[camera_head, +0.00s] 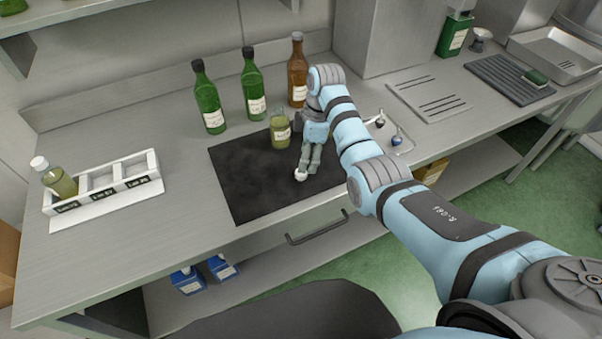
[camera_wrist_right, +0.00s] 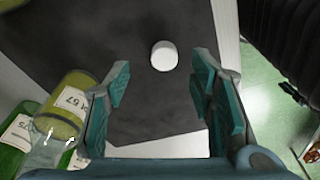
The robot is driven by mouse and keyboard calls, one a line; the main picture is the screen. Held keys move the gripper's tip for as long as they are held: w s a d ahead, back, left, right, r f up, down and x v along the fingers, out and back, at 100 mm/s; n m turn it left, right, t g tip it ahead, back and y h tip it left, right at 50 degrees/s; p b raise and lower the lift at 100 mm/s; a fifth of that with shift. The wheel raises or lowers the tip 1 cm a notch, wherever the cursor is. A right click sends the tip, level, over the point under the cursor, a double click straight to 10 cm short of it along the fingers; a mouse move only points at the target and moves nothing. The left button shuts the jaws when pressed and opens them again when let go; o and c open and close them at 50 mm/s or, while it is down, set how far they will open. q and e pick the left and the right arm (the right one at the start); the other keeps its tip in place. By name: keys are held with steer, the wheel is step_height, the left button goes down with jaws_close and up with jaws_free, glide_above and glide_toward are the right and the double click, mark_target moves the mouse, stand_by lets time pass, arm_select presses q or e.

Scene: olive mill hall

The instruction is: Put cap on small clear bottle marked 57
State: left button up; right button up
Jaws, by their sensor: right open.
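The small clear bottle (camera_head: 280,133) holds yellow-green liquid and stands upright at the back of the dark mat. In the right wrist view the bottle (camera_wrist_right: 68,105) shows at the left, with 57 readable on its label. Its mouth looks bare. A white cap (camera_head: 300,175) lies on the mat, in front of the bottle. In the right wrist view the cap (camera_wrist_right: 163,55) is beyond and between the fingertips. My right gripper (camera_head: 307,162) points down over the mat. Its fingers (camera_wrist_right: 161,78) are open and empty, apart from the cap. My left gripper is not in view.
The dark mat (camera_head: 235,185) is otherwise clear. Two green bottles (camera_head: 208,100) and a brown bottle (camera_head: 297,75) stand behind it. A white rack (camera_head: 115,188) at the left holds one capped bottle (camera_head: 55,180). A small tray (camera_head: 395,138) lies beyond my right arm.

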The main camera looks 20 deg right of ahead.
steer(key=f, duration=0.2)
steer(key=a+f, duration=0.1)
steer(key=f, duration=0.2)
steer(key=shift+s+a+f+b, duration=0.1)
steer(key=shift+a+b, duration=0.1)
steer(key=shift+b, duration=0.15)
steer(key=c, duration=0.8)
